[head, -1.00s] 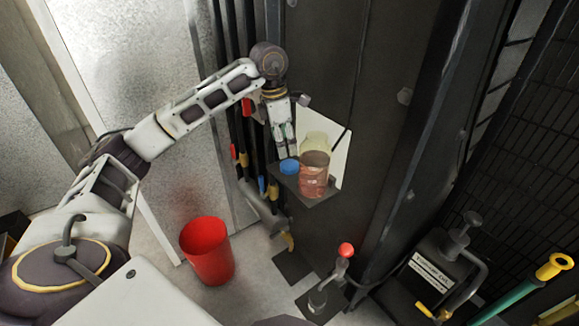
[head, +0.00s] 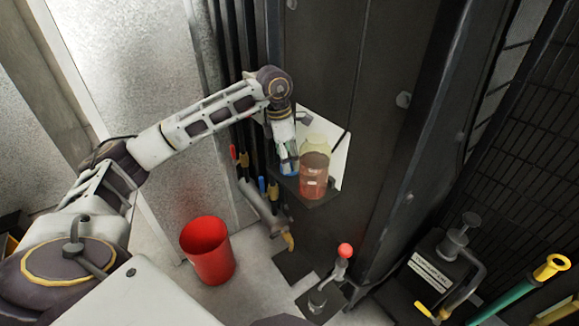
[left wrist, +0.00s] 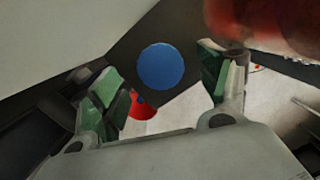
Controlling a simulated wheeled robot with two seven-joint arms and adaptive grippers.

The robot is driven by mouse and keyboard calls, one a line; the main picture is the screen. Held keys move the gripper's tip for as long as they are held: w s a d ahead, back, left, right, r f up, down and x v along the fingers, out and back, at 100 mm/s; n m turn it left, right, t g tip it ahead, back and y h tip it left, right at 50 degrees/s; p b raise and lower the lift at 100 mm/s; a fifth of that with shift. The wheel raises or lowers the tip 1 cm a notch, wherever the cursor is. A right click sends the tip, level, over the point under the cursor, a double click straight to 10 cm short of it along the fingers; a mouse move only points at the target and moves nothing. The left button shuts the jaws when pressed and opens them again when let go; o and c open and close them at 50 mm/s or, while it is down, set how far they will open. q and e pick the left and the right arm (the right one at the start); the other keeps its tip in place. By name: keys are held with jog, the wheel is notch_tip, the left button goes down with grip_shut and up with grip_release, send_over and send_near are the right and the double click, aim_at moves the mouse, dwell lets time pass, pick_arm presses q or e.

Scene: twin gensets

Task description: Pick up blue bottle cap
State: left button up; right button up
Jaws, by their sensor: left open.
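The blue bottle cap (left wrist: 161,67) lies flat on a small dark shelf (left wrist: 126,47), seen round from above in the left wrist view. In the head view my left gripper (head: 288,165) hangs over the shelf and hides most of the cap. My left gripper (left wrist: 165,90) is open, with its green-padded fingers on either side of the cap in the wrist view and nothing between them. A jar with reddish-brown liquid (head: 313,174) stands on the shelf just right of the gripper. My right gripper is not in view.
A white panel (head: 341,155) stands behind the jar. Black pipes with coloured handles (head: 246,160) run left of the shelf. A red bucket (head: 208,252) stands on the floor below. A red-knobbed lever (head: 345,251) and a black hand pump (head: 449,255) are at lower right.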

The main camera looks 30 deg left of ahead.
pick_arm(q)
jog(key=shift+w+d+f, duration=0.1)
jog(key=shift+f, duration=1)
jog(key=shift+c, duration=0.4)
jog(key=c, duration=0.8)
